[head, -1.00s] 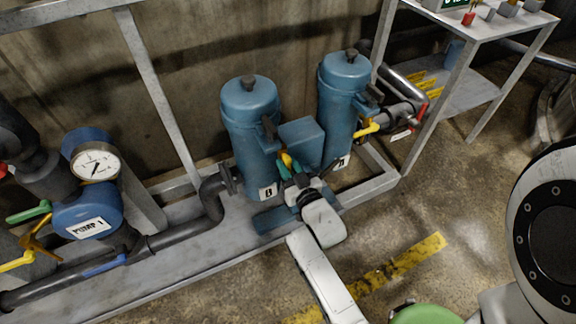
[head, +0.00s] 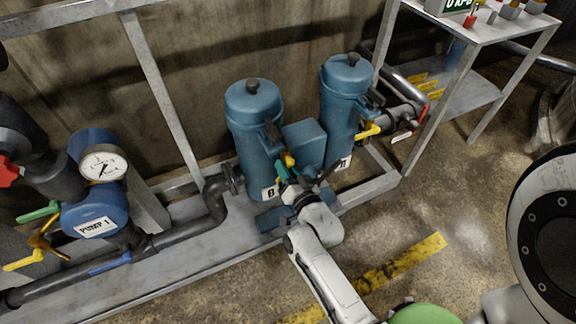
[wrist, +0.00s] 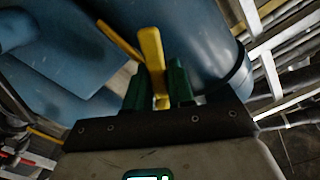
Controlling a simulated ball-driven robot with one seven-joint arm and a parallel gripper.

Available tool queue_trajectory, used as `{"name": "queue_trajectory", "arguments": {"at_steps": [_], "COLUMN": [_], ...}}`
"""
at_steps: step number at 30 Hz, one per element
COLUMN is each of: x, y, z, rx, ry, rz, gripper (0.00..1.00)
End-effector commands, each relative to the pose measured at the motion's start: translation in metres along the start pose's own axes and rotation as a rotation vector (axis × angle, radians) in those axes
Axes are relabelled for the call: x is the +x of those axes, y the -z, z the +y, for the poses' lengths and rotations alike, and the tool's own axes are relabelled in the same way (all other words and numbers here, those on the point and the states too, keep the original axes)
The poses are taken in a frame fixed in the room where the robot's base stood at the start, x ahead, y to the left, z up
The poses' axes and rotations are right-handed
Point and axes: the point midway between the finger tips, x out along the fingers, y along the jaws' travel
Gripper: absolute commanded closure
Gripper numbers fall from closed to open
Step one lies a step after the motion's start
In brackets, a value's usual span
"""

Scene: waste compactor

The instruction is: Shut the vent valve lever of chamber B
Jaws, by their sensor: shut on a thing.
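Chamber B (head: 252,120) is the left of two blue cylinders on the grey skid, with a white label at its foot. The yellow vent valve lever (head: 289,160) is at its lower right side. My gripper (head: 284,172) is at this lever, low in front of the chamber. In the wrist view the yellow lever (wrist: 151,48) stands up between my green fingers (wrist: 158,86), which are shut on it. A second, thinner yellow piece (wrist: 118,38) shows behind it to the left. The lever's pivot is hidden by the gripper.
Chamber A (head: 345,95) stands to the right with its own yellow lever (head: 368,131). A blue box (head: 305,142) sits between the chambers. Pump 1 (head: 95,212), with a gauge, is at the left. A grey shelf (head: 480,60) stands at the right.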

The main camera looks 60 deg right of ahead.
Motion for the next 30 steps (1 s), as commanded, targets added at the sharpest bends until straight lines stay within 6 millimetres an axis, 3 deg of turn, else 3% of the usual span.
{"name": "queue_trajectory", "arguments": {"at_steps": [30], "x": [0.0], "y": [0.009], "z": [-0.02], "rx": [0.9], "ry": [-0.001], "rz": [-0.002], "gripper": [1.0]}}
